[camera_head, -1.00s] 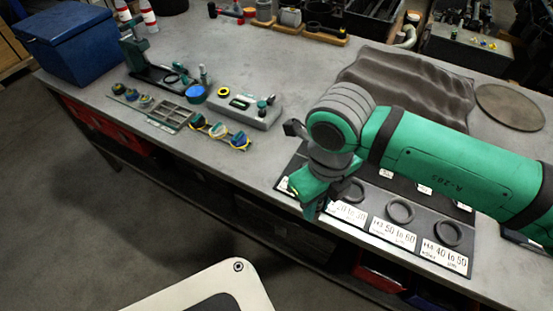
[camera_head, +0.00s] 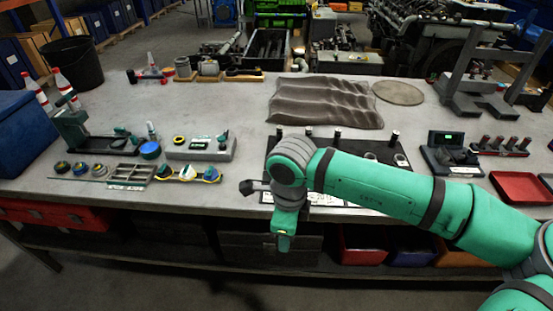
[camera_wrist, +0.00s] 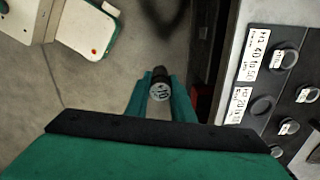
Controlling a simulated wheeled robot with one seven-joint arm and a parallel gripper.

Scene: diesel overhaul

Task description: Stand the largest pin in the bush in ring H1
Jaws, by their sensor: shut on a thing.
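My gripper (camera_head: 283,243) points down beyond the front edge of the table, in front of the ring board (camera_head: 268,160). In the wrist view my gripper (camera_wrist: 160,98) is shut on a dark cylindrical pin (camera_wrist: 160,82), whose pale end face carries a number I cannot read surely. One label there reads 40 to 50. I cannot make out ring H1 or its bush; my arm covers much of the board in the head view.
A rack with several pins (camera_head: 502,150), a dark gauge block (camera_head: 450,158) and a red tray (camera_head: 519,187) stand at the right. Grey wavy cloth (camera_head: 325,100) lies behind the board. Small tools and a grey tray (camera_head: 128,174) are at the left.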

